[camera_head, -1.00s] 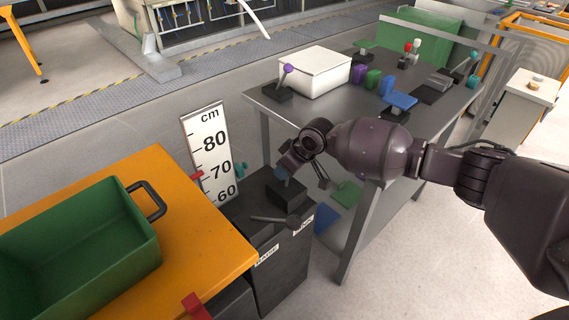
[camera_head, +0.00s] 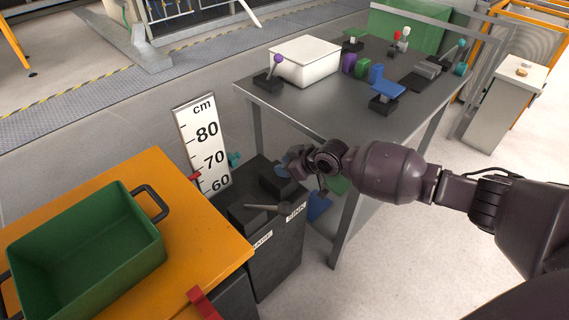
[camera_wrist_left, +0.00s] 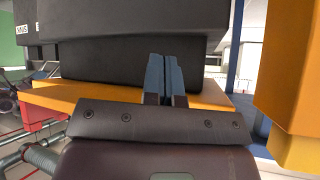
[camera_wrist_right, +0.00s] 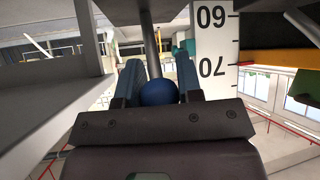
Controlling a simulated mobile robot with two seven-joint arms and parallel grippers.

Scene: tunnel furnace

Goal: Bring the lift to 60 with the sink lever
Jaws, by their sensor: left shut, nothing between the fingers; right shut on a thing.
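The black control box (camera_head: 277,258) stands beside the orange lift top (camera_head: 205,220), with labels SINK (camera_head: 296,211) and RAISE (camera_head: 262,240). My right gripper (camera_head: 286,166) is over the box's far block. In the right wrist view it is shut on the blue ball knob (camera_wrist_right: 158,93) of a grey lever rod (camera_wrist_right: 149,40). The other lever (camera_head: 266,208) lies low, untouched. A red pointer (camera_head: 195,177) sits at the height scale (camera_head: 204,140), between 60 and 70; the exact value is unclear. My left gripper (camera_wrist_left: 164,57) is shut and empty near the black box.
A green bin (camera_head: 88,258) with dark handles stands on the lift top. A grey table (camera_head: 335,112) beyond my right arm holds a white box (camera_head: 306,62), a purple-knobbed lever (camera_head: 277,60) and several coloured objects.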

